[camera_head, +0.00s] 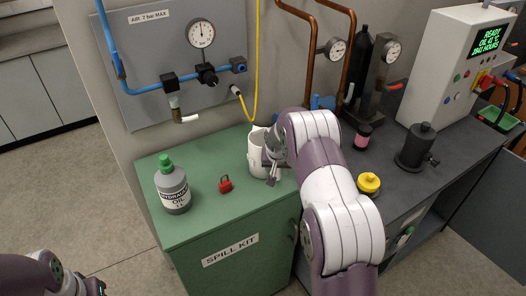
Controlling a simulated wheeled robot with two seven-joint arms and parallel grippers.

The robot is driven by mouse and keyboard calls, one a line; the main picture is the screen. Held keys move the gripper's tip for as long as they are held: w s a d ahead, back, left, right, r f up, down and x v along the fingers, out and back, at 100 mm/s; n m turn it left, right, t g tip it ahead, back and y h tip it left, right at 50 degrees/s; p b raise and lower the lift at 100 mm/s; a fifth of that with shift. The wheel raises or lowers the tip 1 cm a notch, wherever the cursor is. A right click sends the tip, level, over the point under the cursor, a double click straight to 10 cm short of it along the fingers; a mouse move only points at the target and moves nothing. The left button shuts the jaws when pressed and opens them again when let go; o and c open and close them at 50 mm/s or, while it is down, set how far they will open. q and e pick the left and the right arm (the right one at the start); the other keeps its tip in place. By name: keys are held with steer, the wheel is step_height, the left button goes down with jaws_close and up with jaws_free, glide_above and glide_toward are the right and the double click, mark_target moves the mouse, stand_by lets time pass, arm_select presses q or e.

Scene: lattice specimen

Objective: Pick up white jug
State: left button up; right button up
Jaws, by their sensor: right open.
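The white jug (254,150) stands upright near the back right of the green cabinet top. My right arm comes in from the lower right. My right gripper (271,172) is open at the jug's right side, with its fingers in front of the jug's lower right part. It hides that part of the jug, and I cannot tell whether it touches it. The jug's handle cannot be made out. My left arm shows only at the lower left corner, and its gripper is out of the picture.
On the green cabinet top (214,212) are a grey oil bottle with a green cap (173,188) and a red padlock-like item (225,184). A yellow hose (257,60) hangs behind the jug. The dark bench at right holds a yellow-lidded jar (369,182) and a black canister (416,147).

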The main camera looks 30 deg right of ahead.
steer(key=shift+d+f, duration=0.15)
steer(key=shift+d, duration=0.15)
jaws_close()
steer(key=shift+a, duration=0.1)
